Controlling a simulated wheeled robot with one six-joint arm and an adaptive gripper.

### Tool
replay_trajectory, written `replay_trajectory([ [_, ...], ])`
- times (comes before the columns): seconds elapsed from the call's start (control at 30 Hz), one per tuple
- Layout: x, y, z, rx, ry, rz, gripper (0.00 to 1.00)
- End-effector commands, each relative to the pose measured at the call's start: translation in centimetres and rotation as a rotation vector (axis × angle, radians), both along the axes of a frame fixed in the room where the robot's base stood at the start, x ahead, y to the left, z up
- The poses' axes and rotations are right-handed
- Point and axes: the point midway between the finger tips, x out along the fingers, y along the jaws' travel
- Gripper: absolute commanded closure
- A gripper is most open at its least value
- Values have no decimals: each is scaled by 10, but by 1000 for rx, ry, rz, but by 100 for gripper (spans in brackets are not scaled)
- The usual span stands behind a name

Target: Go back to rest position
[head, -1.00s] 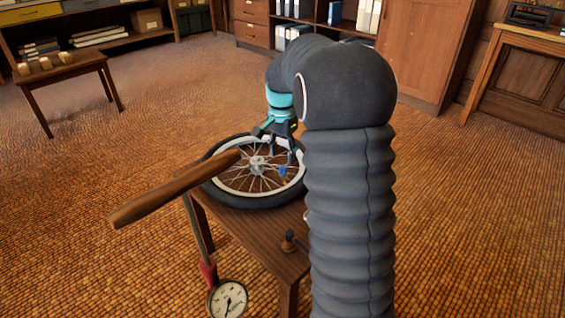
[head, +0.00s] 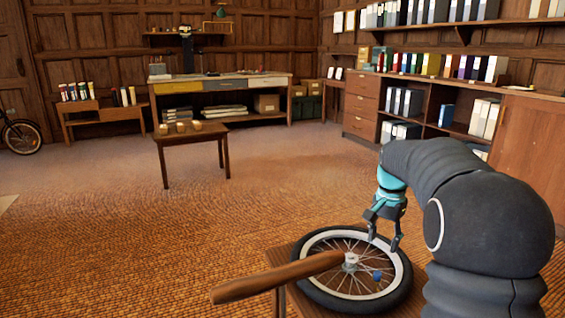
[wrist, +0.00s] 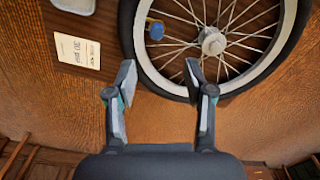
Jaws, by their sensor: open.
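My gripper (head: 383,240) is open and empty. It hangs over the far edge of a spoked bicycle wheel (head: 402,275) that lies flat on a wooden table. In the wrist view, the two fingers (wrist: 160,78) are spread apart over the tyre edge (wrist: 137,75) and bare floor. Whether a fingertip touches the tyre cannot be told. My arm hides the table's right side in the head view.
A wooden bar (head: 270,279) crosses in front of the wheel. A printed card (wrist: 78,50) lies beside the wheel. A low table (head: 190,136) with several small items stands farther left, with open floor around it. A drawer bench (head: 222,85) and shelves line the walls.

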Motion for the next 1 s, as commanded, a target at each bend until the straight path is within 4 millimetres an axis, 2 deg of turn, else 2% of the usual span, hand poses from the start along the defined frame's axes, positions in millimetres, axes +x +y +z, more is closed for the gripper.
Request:
replay_trajectory([
  [0.03, -7, 2, -13, 2, 12, 49, 47],
  [0.2, -37, 12, -21, -3, -3, 201, 47],
  [0.47, -95, 37, -14, -31, -61, 413, 47],
  [0.7, -163, 66, -3, -73, -141, 596, 47],
  [1.0, -242, 94, 1, -130, -249, 738, 47],
])
